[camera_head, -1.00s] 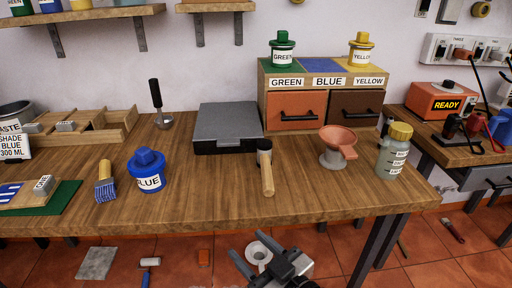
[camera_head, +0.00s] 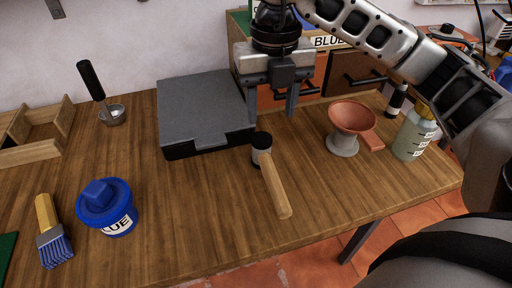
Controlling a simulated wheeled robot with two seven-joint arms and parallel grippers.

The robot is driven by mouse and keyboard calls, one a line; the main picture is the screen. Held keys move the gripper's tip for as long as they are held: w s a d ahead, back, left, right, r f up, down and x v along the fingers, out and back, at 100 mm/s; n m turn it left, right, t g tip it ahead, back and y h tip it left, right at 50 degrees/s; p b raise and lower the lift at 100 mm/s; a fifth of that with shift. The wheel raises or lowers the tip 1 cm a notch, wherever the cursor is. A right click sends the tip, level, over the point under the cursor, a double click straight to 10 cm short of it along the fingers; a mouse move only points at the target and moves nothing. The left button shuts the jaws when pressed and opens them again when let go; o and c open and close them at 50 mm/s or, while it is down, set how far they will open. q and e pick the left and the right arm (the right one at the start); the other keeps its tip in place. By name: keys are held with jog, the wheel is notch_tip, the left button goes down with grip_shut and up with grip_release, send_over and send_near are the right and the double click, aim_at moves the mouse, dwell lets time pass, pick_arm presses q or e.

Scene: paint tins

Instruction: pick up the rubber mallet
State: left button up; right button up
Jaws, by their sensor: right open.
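The rubber mallet (camera_head: 275,182) lies on the wooden workbench, with a black and grey head and a light wooden handle that points towards the front edge. My right gripper (camera_head: 270,112) is open and empty, fingers pointing down. In the picture it is just above and behind the mallet's head, apart from it. Its arm comes in from the upper right. My left gripper is not in view.
A black case (camera_head: 205,110) lies left of the gripper. An orange funnel (camera_head: 352,120) and a bottle (camera_head: 413,136) are at the right. Bare bench (camera_head: 195,215) surrounds the mallet handle.

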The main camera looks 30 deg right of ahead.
aim_at(268, 163)
notch_tip(268, 163, down, 10)
jog(key=shift+s+r+b, duration=0.1)
jog(key=shift+s+b, duration=0.05)
jog(key=shift+b, duration=0.7)
jog(key=shift+s+a+f, duration=0.1)
jog(key=shift+a+f, duration=0.1)
jog(key=shift+f, duration=1.15)
jog(key=shift+s+a+f, duration=0.1)
jog(key=shift+a+f, duration=0.05)
jog(key=shift+f, duration=1.2)
jog(key=shift+r, duration=0.1)
grip_shut()
